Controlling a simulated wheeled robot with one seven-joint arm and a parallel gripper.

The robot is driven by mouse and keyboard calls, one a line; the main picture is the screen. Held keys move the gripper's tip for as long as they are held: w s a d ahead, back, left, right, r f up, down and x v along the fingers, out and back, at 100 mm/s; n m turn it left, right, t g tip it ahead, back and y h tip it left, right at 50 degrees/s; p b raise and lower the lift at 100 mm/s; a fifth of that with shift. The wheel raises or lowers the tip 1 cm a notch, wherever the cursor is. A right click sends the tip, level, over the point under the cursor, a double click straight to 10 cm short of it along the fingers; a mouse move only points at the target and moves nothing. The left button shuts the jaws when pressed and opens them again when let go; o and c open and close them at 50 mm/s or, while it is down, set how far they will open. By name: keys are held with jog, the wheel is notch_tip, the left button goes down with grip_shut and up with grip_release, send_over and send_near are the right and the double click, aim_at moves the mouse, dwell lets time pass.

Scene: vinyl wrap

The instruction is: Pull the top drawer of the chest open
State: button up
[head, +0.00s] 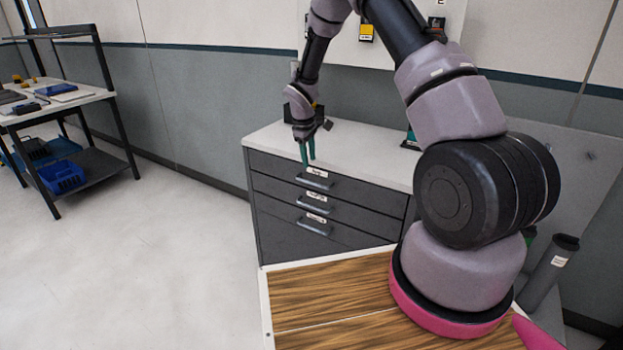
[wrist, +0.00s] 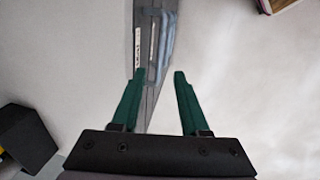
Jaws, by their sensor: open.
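The chest is dark grey with a white top (head: 345,150) and stands against the wall in the head view. My gripper (head: 308,158) points down just above the top drawer's handle, near the chest's front edge. In the wrist view, the green fingers (wrist: 157,78) are apart with nothing between them. A bar handle (wrist: 167,38) and the chest's front show beyond the fingertips. The handle looks clear of the fingers.
Two lower drawers with handles (head: 313,227) sit below the top one. A wood-patterned surface (head: 330,300) lies in front of the chest, by my arm's base. A workbench with blue bins (head: 62,177) stands at the left. The floor (head: 150,250) left of the chest is clear.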

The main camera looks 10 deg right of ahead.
aim_at(312, 183)
jog(key=f, duration=0.6)
jog(key=w+d+f, duration=0.1)
jog(key=f, duration=0.2)
jog(key=shift+w+d, duration=0.1)
grip_shut()
dwell(1.1)
